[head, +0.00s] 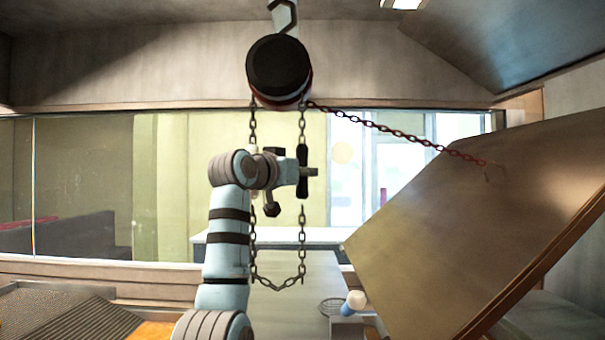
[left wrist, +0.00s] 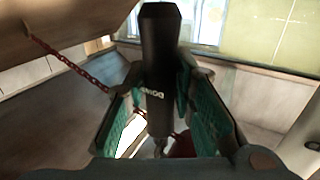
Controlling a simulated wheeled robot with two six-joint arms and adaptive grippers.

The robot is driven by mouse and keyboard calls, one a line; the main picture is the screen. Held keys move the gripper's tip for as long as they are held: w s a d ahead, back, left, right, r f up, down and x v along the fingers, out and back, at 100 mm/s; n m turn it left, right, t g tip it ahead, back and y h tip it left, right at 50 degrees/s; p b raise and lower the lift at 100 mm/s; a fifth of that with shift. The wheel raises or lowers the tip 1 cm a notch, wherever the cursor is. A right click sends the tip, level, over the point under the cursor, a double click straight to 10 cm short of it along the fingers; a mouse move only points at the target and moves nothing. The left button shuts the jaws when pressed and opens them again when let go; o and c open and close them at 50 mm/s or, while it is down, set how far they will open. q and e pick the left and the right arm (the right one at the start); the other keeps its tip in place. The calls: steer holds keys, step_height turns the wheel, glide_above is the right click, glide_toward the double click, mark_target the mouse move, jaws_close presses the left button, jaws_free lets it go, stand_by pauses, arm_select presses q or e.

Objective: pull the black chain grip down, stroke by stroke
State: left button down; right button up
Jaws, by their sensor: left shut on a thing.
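The black chain grip (head: 302,162) hangs upright on the right strand of the hand chain (head: 278,283) in the head view. My left gripper (head: 303,171) reaches it from the left and is shut around its middle. In the left wrist view the grip (left wrist: 160,60) stands between the two green-padded fingers of my left gripper (left wrist: 160,103). The chain hoist (head: 280,72), a dark drum with a red rim, hangs above from a hook. My right gripper is in neither view.
A red load chain (head: 400,133) runs from the hoist to a large tilted brown panel (head: 480,235) on the right. A grey counter (head: 310,270) lies below the chain loop. A ribbed grey surface (head: 60,318) is at lower left. Windows (head: 385,165) fill the back.

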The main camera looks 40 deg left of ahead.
arm_select(q)
step_height(320, 180, down, 17)
steer(key=b, duration=1.4)
steer(key=shift+f, duration=0.15)
step_height(320, 180, up, 14)
steer(key=p, duration=1.4)
steer(key=shift+r, duration=0.2)
step_height(320, 180, up, 3)
steer(key=shift+f, duration=0.15)
steer(key=shift+r, duration=0.25)
